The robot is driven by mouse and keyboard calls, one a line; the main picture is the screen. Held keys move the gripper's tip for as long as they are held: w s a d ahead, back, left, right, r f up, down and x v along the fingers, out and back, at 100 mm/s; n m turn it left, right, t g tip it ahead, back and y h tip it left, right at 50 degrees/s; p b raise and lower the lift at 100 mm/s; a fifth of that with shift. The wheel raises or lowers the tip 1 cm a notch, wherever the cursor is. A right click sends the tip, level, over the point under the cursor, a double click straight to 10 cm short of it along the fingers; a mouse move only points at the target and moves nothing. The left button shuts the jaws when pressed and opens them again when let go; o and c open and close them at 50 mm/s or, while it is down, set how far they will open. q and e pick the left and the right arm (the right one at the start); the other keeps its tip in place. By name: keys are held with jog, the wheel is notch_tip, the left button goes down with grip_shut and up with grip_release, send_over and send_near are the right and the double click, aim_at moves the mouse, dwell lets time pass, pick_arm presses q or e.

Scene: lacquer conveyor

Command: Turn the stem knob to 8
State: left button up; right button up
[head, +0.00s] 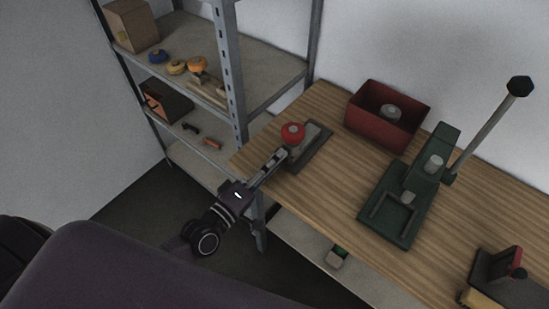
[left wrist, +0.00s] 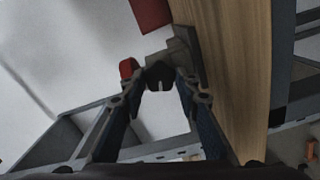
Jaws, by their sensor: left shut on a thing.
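A fixture with a round red cap (head: 292,133) stands on a dark base plate (head: 318,147) near the bench's left end. My left gripper (head: 284,156) reaches its near side. In the left wrist view, the fingers of my left gripper (left wrist: 157,88) are shut on a dark knob-like part (left wrist: 159,75), which looks like the stem knob. No scale or number can be read. My right gripper is not in view.
A red bin (head: 367,115) holding a grey part stands behind on the wooden bench (head: 330,185). A green lever press (head: 400,215) is to the right. A metal shelf (head: 230,85) with several small items stands close on the left.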

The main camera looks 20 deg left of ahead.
pick_arm(q)
jog(key=m+p, duration=0.2)
jog(key=m, duration=0.4)
jog(key=shift+m+p, duration=0.3)
jog(key=m+p, duration=0.1)
jog(key=m, duration=0.2)
jog(key=shift+m+p, duration=0.35)
jog(key=shift+m, duration=1.25)
jog(key=shift+f, duration=0.1)
jog(key=o, duration=1.2)
jog(key=v, duration=1.2)
